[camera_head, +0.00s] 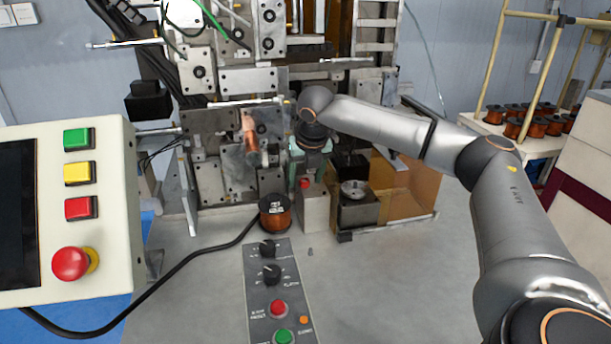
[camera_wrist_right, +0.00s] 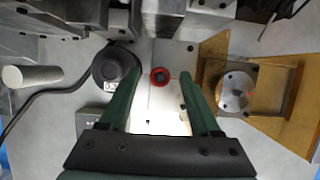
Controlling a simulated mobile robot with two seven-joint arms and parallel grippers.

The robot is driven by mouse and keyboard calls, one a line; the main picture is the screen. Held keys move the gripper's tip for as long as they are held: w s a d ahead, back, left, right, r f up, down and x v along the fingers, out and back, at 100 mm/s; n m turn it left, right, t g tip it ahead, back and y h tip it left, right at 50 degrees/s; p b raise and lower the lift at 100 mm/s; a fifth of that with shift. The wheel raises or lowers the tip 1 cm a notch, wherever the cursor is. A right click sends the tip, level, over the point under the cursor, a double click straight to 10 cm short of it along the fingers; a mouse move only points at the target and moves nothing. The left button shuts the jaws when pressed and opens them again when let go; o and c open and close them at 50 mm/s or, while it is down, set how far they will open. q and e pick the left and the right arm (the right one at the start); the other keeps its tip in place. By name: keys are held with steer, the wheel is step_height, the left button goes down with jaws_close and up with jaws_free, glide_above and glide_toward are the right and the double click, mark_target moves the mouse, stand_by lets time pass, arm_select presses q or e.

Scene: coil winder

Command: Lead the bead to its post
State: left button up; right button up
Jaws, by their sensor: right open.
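A small red ring-shaped piece, which looks like the bead, sits at the top of a pale grey block (camera_head: 316,210). The bead shows in the head view (camera_head: 305,183) and in the right wrist view (camera_wrist_right: 160,76). My right gripper (camera_head: 308,170) points down over the block. In the right wrist view its green fingers (camera_wrist_right: 160,92) are apart, one on each side of the bead, with nothing held. I cannot tell how far above the bead the fingertips are. I cannot make out which part is the post. My left gripper is not in view.
A copper wire spool (camera_head: 276,213) stands left of the block. A metal round fixture (camera_head: 354,190) and an amber-walled tray (camera_head: 408,190) are to its right. The winder's plates (camera_head: 225,130) rise behind. A button panel (camera_head: 278,300) lies in front; bench is clear to its right.

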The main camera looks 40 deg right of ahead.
steer(key=shift+r, duration=0.1)
steer(key=v, duration=1.2)
steer(key=shift+s, duration=0.15)
steer(key=shift+a, duration=0.15)
stand_by(0.8)
